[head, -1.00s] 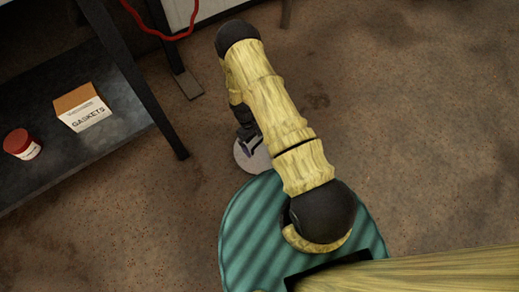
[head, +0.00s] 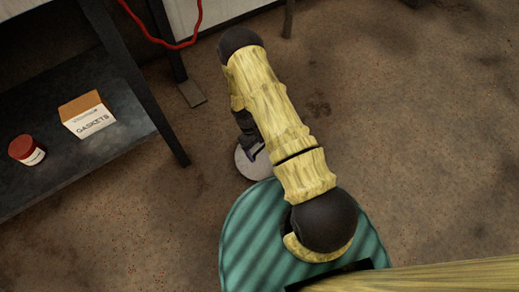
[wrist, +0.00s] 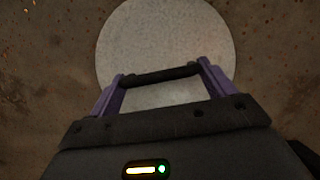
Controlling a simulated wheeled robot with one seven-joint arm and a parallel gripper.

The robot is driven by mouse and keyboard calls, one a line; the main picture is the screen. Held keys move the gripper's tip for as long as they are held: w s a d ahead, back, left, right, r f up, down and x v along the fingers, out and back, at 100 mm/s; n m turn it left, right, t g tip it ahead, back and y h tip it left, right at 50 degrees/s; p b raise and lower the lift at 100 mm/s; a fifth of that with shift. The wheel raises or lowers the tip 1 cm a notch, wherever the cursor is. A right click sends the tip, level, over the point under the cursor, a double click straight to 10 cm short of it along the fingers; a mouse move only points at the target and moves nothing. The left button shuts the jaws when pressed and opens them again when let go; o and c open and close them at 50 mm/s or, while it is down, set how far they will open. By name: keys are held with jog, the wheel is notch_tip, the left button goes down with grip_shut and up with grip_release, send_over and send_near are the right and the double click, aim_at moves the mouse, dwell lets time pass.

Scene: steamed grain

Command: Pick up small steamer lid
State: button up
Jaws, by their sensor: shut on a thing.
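The small steamer lid (wrist: 165,35) is a flat, round, light grey disc with a dark bar handle (wrist: 160,74). In the wrist view my gripper (wrist: 160,78) has its purple fingers at both ends of this handle, shut on it. In the head view part of the lid (head: 256,168) shows beyond my teal striped base. My gripper (head: 250,148) is over it, and my arm hides part of the lid. I cannot tell from these views how high the lid is above the floor.
A dark shelf unit (head: 75,165) at the left carries a gaskets box (head: 88,114) and a red jar (head: 27,150). Its black leg (head: 150,90) stands left of my arm. A red cable (head: 160,40) hangs at the top. Brown floor (head: 430,150) is open at the right.

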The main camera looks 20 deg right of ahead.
notch_tip(320, 180, up, 9)
jog(key=p, duration=0.4)
jog(key=shift+f+p, duration=0.2)
jog(key=shift+p, duration=0.2)
dwell(1.0)
jog(key=w+r+m+p, duration=0.1)
jog(key=r+p, duration=0.2)
jog(key=r, duration=0.3)
jog(key=w+r+m+p, duration=0.1)
jog(key=w+r+p, duration=0.1)
jog(key=r, duration=0.4)
jog(key=w+d+r+m+p, duration=0.1)
jog(key=w+r+p, duration=0.1)
jog(key=r, duration=0.4)
jog(key=shift+r+y+p, duration=0.2)
jog(key=shift+y+p, duration=0.2)
jog(key=shift+p, duration=0.5)
jog(key=r+m+p, duration=0.1)
jog(key=r+p, duration=0.1)
jog(key=r, duration=0.3)
jog(key=w+r+m+y+p, duration=0.1)
jog(key=r+p, duration=0.1)
jog(key=r, duration=0.3)
jog(key=w+r+m+p, duration=0.1)
jog(key=r+p, duration=0.1)
jog(key=r, duration=0.4)
jog(key=shift+w+g, duration=0.2)
jog(key=shift+g, duration=0.2)
jog(key=shift+d, duration=0.1)
